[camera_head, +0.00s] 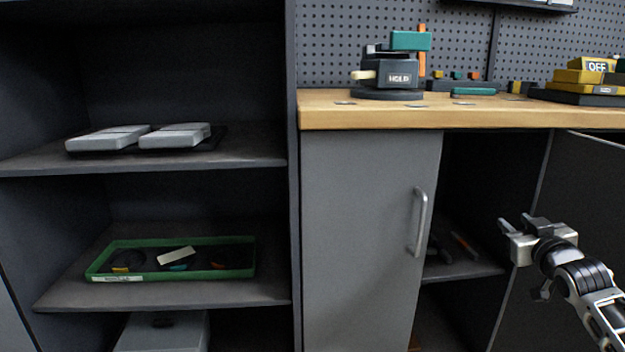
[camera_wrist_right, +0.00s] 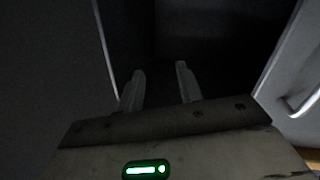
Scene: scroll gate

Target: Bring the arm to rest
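My right gripper (camera_head: 515,226) is at the right of the head view, in front of the dark opening below the workbench. Its arm comes in from the lower right corner. In the right wrist view its two fingers (camera_wrist_right: 160,88) stand apart with nothing between them, pointing into a dark space. The gripper touches nothing that I can see. My left gripper and left arm are not in view.
A grey cabinet door (camera_head: 365,240) with a handle (camera_head: 419,222) is left of my right gripper. The wooden benchtop (camera_head: 460,112) is above, bearing a HOLD device (camera_head: 390,75) and a yellow OFF block (camera_head: 597,66). Left shelves hold a green tray (camera_head: 250,272) and grey cases (camera_head: 108,139).

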